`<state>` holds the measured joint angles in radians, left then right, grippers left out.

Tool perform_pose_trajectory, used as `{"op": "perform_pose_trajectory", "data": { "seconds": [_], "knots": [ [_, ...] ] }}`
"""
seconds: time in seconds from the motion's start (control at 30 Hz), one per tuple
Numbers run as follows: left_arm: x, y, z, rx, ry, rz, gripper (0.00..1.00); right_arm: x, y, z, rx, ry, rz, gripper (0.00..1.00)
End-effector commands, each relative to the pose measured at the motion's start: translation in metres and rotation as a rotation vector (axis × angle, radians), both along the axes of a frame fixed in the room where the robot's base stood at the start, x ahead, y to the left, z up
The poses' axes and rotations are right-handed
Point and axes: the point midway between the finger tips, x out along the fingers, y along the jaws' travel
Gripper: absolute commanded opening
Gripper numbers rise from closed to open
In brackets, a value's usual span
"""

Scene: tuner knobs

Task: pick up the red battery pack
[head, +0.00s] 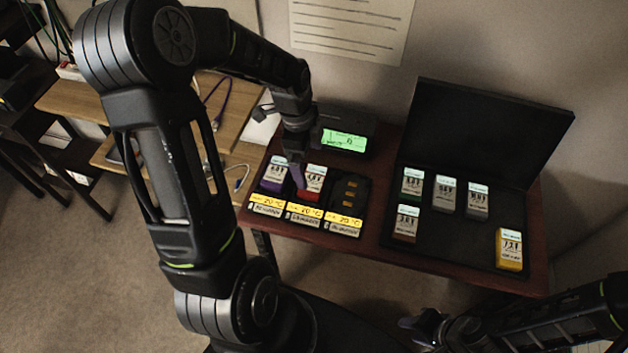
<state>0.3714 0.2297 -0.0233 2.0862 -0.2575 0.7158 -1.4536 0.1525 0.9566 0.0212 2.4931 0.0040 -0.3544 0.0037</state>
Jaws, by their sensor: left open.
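The red battery pack (313,183), with a white label on its top, sits in the middle slot of the black charger (362,212). My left gripper (298,178) is open and comes down from above at the pack's left side. It covers part of the gap between the red pack and the purple pack (273,177) in the left slot. I cannot tell whether a finger touches the red pack. My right gripper (425,326) is low at the bottom of the view, away from the packs; its fingers are dark and unclear.
The charger's right slot is empty. A green-lit display (344,140) stands behind it. An open black case (462,232) with several packs is to the right, its lid (485,135) raised. Yellow labels (304,210) line the charger's front. A wooden desk (240,120) is at left.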

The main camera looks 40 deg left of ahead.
Motion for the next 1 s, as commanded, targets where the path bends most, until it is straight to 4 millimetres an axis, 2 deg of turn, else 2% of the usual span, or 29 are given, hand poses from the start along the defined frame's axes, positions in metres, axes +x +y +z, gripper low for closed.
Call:
{"op": "perform_pose_trajectory", "data": {
  "seconds": [0.13,0.53,0.83,1.0],
  "knots": [
    [0.0,-0.003,-0.015,-0.001,0.003,0.001,1.0,0.0,0.0,0.002,-0.001,0.001,-0.001,0.36],
    [0.0,-0.003,-0.021,-0.001,0.002,0.002,1.0,-0.001,0.0,0.004,-0.001,0.001,-0.001,0.36],
    [0.003,-0.007,-0.061,-0.001,0.003,0.002,1.0,-0.002,-0.001,0.014,-0.004,0.006,-0.001,0.36],
    [0.004,-0.008,-0.069,0.0,-0.001,0.002,1.0,-0.002,-0.001,0.014,-0.004,0.007,-0.002,0.36]
  ]
}}
